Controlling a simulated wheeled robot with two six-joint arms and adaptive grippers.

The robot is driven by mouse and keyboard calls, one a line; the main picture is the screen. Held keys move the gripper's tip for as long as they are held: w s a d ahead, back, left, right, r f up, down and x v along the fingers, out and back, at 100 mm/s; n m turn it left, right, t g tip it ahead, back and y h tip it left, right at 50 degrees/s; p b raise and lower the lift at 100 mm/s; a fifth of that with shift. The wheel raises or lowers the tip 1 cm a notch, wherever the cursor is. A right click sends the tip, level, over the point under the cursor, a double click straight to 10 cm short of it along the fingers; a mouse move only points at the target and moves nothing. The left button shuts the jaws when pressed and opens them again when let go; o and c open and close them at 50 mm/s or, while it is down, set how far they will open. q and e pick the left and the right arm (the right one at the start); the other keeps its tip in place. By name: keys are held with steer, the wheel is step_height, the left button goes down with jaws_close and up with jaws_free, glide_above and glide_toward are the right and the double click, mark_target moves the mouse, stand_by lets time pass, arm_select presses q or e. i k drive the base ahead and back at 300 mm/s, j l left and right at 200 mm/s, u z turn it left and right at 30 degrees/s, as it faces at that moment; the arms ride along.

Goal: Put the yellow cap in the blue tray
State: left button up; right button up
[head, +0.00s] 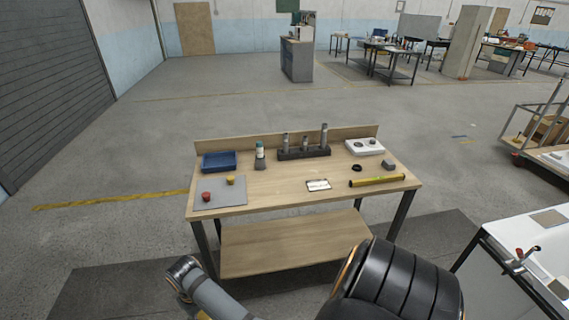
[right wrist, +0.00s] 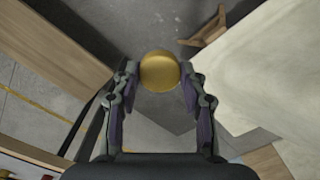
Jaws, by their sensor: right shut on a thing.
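A small yellow cap (head: 230,180) sits on the grey mat (head: 222,203) at the left of the wooden workbench. The blue tray (head: 219,162) lies behind the mat, at the back left of the bench, and looks empty. In the right wrist view my right gripper (right wrist: 159,77) is shut on a round, yellow, cap-like thing (right wrist: 159,70), held off the bench with floor behind it. The head view does not show this gripper or what it holds. My left gripper is not in view; only parts of my arms show at the bottom.
A red cap (head: 206,196) stands on the mat. A bottle (head: 260,155), a dark rack (head: 290,155) with upright parts, a white box (head: 365,147), a white card (head: 318,185) and a yellow level (head: 377,181) share the bench. Its front middle is clear.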

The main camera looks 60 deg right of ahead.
mark_target(226, 164)
steer(key=i+l+z, duration=0.25)
steer(key=l, duration=0.35)
steer(key=i+l+z, duration=0.2)
steer(key=i+l, duration=0.3)
